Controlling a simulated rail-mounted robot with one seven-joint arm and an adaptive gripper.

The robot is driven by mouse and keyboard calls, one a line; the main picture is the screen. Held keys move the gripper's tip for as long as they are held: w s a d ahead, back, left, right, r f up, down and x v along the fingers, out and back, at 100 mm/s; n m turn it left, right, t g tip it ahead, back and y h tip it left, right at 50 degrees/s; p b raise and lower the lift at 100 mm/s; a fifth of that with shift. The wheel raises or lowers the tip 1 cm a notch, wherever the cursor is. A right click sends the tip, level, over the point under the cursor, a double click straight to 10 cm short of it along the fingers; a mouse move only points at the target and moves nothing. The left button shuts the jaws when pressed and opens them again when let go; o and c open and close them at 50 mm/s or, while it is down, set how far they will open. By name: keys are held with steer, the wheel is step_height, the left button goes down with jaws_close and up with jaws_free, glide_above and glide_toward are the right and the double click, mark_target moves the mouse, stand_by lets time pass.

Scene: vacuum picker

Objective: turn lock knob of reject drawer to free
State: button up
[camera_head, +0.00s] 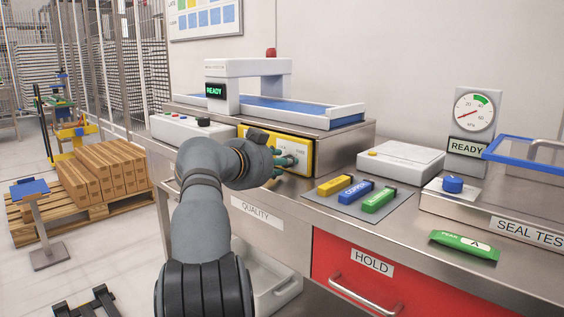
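The reject drawer has a yellow-edged front (308,146) with a pale plate, set in the steel housing under the blue conveyor. A small grey lock knob (291,160) sits on this plate, with tiny lettering above it that is too small to read surely. My gripper (284,161) is right at the knob, its teal-tipped fingers reaching it from the left. My arm's wrist covers the left part of the drawer front. The fingers are small and partly hidden, so I cannot tell whether they are closed on the knob. The knob's exact angle is unclear.
Yellow, blue and green packs (357,188) lie on a grey mat to the right. A white scale (401,160) and the seal test station (500,215) stand beyond. A red HOLD drawer (345,270) is below the counter. A white control box (190,128) stands left.

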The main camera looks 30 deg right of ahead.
steer(key=shift+w+d+f, duration=0.15)
steer(key=shift+w+d, duration=0.15)
steer(key=shift+d, duration=0.15)
steer(key=c, duration=0.8)
jaws_close()
steer(key=shift+b, duration=0.35)
